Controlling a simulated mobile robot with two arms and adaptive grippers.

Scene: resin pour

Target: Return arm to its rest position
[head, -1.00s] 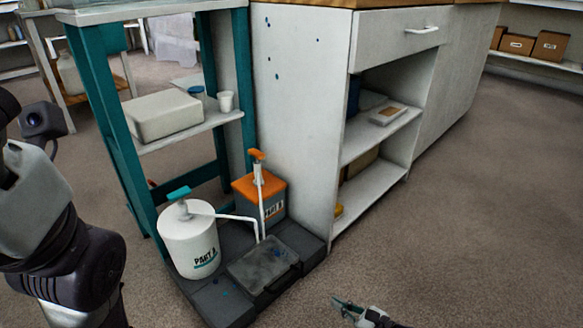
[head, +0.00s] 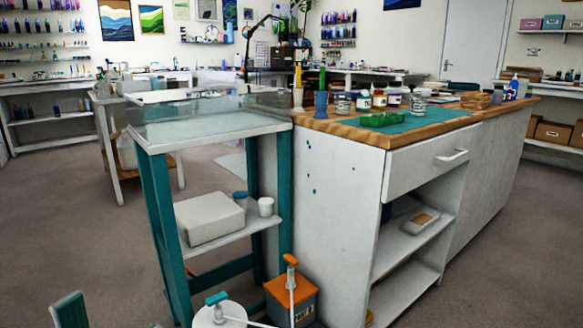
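Neither of my arms shows clearly in the head view. A teal flat-ended piece (head: 70,311) pokes up at the bottom left edge; it may be a fingertip of my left gripper, but too little of it shows to tell whether it is open or shut. My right gripper is out of view. The white pump container with a teal pump (head: 217,312) and the orange-topped pump container (head: 291,297) stand low at the bottom, partly cut off by the frame edge.
A teal-legged stand (head: 160,220) with a clear-walled top is left of centre. Open floor (head: 530,270) lies to the right.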

